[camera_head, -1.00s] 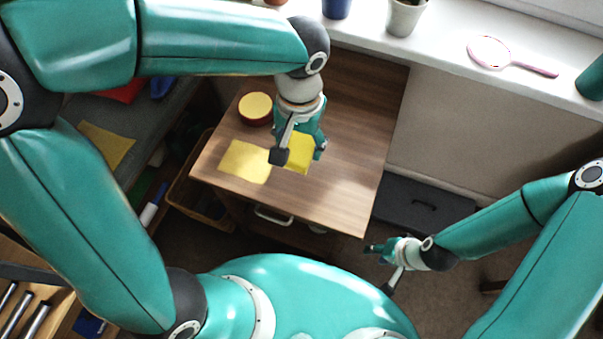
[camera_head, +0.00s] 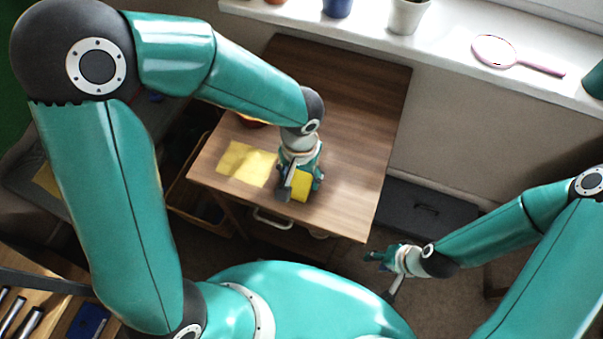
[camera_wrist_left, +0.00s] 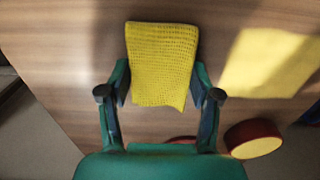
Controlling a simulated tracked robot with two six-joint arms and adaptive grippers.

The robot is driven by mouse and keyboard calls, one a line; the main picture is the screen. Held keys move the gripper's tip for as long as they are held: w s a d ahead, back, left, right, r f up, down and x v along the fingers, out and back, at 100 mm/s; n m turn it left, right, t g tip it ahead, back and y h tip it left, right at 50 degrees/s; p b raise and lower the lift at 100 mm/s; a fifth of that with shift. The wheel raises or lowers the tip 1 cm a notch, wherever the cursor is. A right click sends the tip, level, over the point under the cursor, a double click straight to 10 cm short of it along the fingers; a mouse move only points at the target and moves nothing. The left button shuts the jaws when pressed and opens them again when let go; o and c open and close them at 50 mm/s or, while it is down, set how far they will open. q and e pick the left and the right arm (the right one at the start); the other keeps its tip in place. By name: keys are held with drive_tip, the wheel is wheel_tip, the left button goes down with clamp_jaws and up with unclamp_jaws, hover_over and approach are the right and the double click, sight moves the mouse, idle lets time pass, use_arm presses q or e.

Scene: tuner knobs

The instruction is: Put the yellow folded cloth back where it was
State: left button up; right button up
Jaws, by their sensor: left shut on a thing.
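The yellow folded cloth (camera_head: 301,187) is held in my left gripper (camera_head: 299,190), over the front part of the wooden table. In the left wrist view the cloth (camera_wrist_left: 160,60) is a textured yellow rectangle between the two fingers. Whether it touches the tabletop is hard to tell. A flat yellow square (camera_head: 246,163) lies on the table just left of the gripper; it shows at the upper right of the left wrist view (camera_wrist_left: 268,62). My right gripper (camera_head: 380,275) is open and empty, away from the table at the right.
A red round container with a yellow top (camera_wrist_left: 253,139) stands on the table (camera_head: 340,100); my left arm mostly hides it in the head view. The table's right and back parts are clear. Pots and a pink hand mirror (camera_head: 495,51) are on the windowsill.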

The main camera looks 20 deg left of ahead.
sight(301, 176)
use_arm(q)
drive_tip(key=o, duration=1.1)
drive_tip(key=shift+f, duration=0.1)
drive_tip(key=shift+r, duration=0.3)
wheel_tip(301, 176, up, 12)
drive_tip(key=shift+f+p, duration=0.15)
drive_tip(key=shift+p, duration=0.95)
drive_tip(key=shift+d, duration=0.1)
